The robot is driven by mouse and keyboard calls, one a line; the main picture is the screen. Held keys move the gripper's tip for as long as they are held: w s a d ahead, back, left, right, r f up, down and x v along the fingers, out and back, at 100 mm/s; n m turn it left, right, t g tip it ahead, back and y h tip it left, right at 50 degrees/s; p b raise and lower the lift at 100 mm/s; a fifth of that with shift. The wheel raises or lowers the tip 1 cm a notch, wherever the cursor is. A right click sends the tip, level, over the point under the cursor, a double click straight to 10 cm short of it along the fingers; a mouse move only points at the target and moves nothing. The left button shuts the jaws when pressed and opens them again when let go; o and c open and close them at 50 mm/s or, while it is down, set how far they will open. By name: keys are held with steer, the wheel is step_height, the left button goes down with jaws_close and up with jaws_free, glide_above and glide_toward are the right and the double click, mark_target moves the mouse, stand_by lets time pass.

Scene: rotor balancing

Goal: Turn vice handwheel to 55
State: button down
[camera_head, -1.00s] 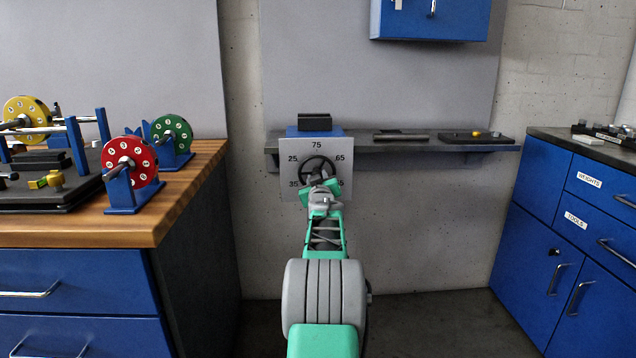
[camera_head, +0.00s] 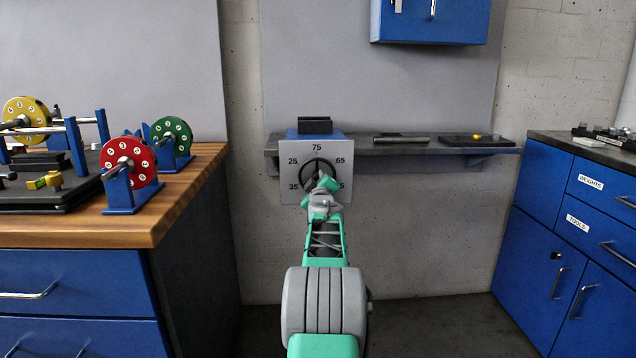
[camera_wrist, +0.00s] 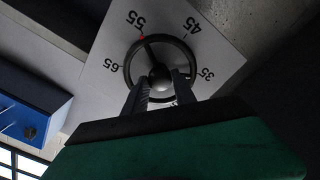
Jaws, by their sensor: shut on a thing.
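In the head view my gripper (camera_head: 325,182) covers the lower right of the wheel and part of the dial.
A shelf (camera_head: 440,147) behind the dial holds a dark block (camera_head: 315,125) and a tray (camera_head: 478,139). A wooden bench (camera_head: 190,185) with coloured discs stands at left. Blue cabinets (camera_head: 560,210) stand at right. The floor between them is clear.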

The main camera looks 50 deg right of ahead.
steer(key=shift+r, duration=0.1)
steer(key=c, duration=1)
jaws_free()
steer(key=shift+p+v, duration=0.8)
steer(key=shift+v, duration=3.05)
